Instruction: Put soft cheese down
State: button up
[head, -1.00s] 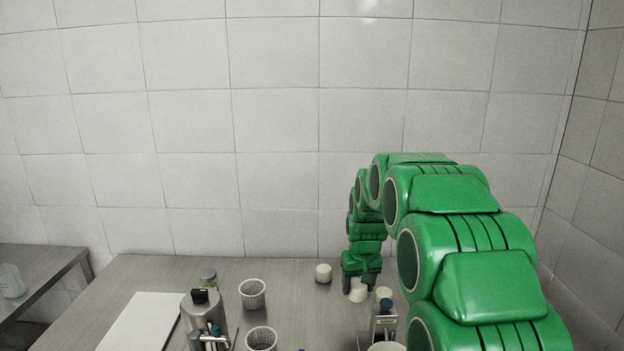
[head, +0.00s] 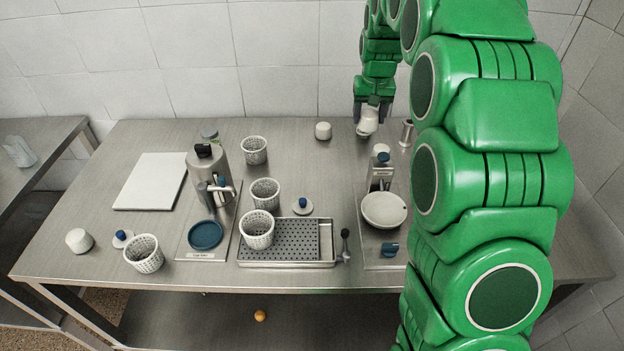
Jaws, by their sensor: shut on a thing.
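My gripper (head: 372,106), at the back right of the steel table, is shut on a white, rounded piece (head: 367,122), which I take to be the soft cheese. The piece hangs tilted below the fingers, and its upper part is hidden between them. Whether it touches the table I cannot tell. A similar white piece (head: 323,131) stands on the table to the left of my gripper. Another white piece (head: 79,240) stands at the table's front left.
Several white perforated baskets (head: 254,150) stand on the table (head: 330,165), one at the perforated tray (head: 292,240). A scale with a white bowl (head: 384,210) and a small metal cup (head: 406,133) are at right. A white board (head: 150,181) lies at left.

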jog(key=shift+r, duration=0.85)
jog(key=shift+s+a+n, duration=0.6)
jog(key=shift+s+a, duration=0.35)
jog(key=shift+s, duration=0.25)
jog(key=s+a+n+y, duration=0.1)
jog(key=s+a+n, duration=0.35)
jog(key=s, duration=0.45)
jog(key=s+a+n, duration=0.3)
jog(key=s+a, duration=0.2)
jog(key=s, duration=0.4)
send_near(310, 187)
jog(key=shift+f+g, duration=0.3)
jog(key=shift+f, duration=0.1)
jog(key=shift+w+a+f, duration=0.15)
jog(key=shift+w+f, duration=0.45)
jog(key=shift+f, duration=1.65)
jog(key=shift+f, duration=0.15)
